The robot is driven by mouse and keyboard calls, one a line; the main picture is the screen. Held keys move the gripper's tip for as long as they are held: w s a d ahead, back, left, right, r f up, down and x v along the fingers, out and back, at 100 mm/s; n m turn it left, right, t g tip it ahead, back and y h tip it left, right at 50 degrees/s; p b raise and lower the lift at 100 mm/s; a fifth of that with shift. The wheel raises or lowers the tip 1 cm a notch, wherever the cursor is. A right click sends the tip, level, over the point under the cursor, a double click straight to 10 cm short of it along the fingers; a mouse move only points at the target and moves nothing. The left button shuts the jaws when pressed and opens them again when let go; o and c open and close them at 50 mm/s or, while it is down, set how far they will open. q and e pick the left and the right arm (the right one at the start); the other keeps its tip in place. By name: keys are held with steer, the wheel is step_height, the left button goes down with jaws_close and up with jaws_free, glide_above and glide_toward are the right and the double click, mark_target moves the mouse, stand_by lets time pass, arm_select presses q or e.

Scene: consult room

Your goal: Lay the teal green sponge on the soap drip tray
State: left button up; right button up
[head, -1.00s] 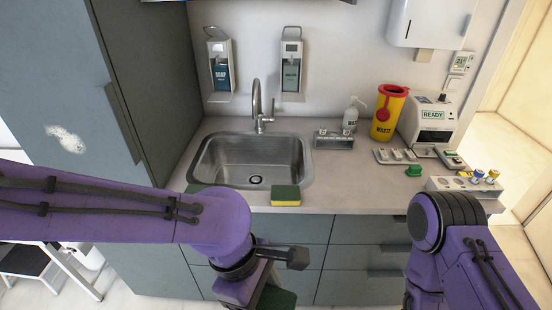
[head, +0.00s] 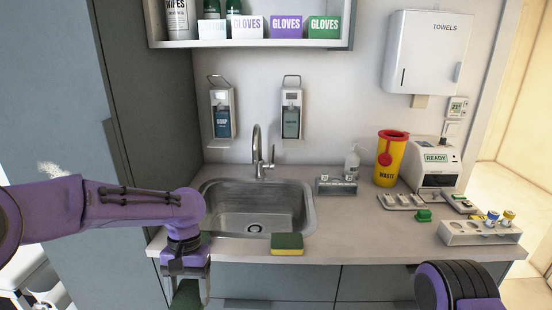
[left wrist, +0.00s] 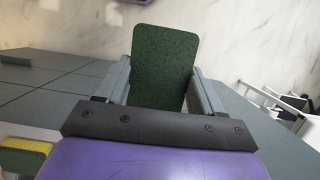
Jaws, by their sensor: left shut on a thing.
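The teal green sponge (head: 186,294) is a dark green, flat, rounded block. My left gripper (head: 187,278) is shut on it and holds it in front of the counter's left front edge. In the left wrist view the sponge (left wrist: 165,68) stands out between the two grey fingers. The soap drip tray (head: 220,143) is the small pale ledge under the SOAP dispenser (head: 222,113), on the wall behind the sink's left side. It looks empty and is well above and beyond my left gripper. My right gripper is out of view; only my right arm shows at the lower right.
The sink (head: 255,208) and tap (head: 258,150) lie between the front edge and the wall. A yellow-green sponge (head: 287,244) lies at the front edge. A second dispenser (head: 291,114) hangs right of the first. A shelf with glove boxes (head: 286,27) is above.

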mark_target(188, 308)
arm_select(q)
steer(key=x, duration=0.4)
steer(key=shift+w+a, duration=0.2)
steer(key=shift+a, duration=0.05)
steer(key=shift+d+f, duration=0.1)
steer(key=shift+s, duration=0.15)
